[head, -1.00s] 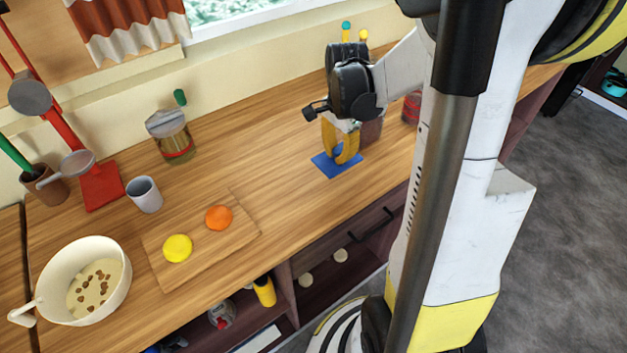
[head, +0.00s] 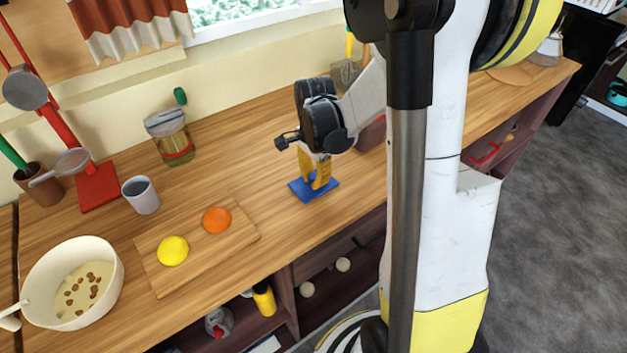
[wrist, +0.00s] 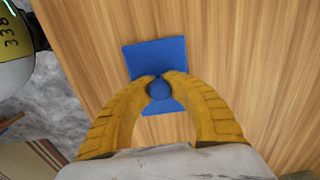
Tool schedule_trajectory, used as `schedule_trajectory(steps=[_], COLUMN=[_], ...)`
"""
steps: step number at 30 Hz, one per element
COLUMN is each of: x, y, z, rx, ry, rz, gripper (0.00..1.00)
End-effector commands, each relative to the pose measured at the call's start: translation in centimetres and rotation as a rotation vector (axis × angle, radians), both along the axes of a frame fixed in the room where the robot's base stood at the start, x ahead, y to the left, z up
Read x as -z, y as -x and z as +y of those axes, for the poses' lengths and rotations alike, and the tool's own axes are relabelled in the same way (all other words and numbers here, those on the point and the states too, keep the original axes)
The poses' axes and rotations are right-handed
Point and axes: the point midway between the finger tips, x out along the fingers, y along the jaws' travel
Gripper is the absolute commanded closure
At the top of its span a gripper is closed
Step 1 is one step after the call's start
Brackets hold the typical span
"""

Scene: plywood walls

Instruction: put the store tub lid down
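The store tub lid (head: 328,189) is a flat blue square with a round blue knob (wrist: 160,90). In the head view it is low over the wooden counter or on it; I cannot tell whether it touches. My gripper (head: 314,181) points down over the lid. In the wrist view its two yellow fingers (wrist: 160,78) close on the knob from both sides. The lid's plate lies flat or nearly so below the fingertips. A dark red container (head: 372,134) stands behind my arm, partly hidden; I cannot tell if it is the tub.
To the left are a cutting board (head: 160,277) with a lemon (head: 173,251) and an orange (head: 216,220), a grey cup (head: 141,196), a glass jar (head: 174,143) and a white bowl (head: 108,290). The counter (head: 255,150) around the lid is clear. Its front edge is near.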

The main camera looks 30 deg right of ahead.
Motion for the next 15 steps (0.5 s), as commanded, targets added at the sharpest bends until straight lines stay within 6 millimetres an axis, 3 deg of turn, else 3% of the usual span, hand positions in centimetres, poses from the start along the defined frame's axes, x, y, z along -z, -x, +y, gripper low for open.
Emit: schedule_trajectory(steps=[2, 5, 6, 15], x=[0.34, 0.29, 0.28, 0.13], y=[0.00, 0.00, 0.00, 0.01], z=[-0.01, -0.01, -0.01, -0.01], rx=[0.000, 0.000, 0.000, 0.000], ry=[0.000, 0.000, 0.000, 0.000], rz=[0.000, 0.000, 0.000, 0.000], gripper=[1.00, 0.70, 0.64, 0.64])
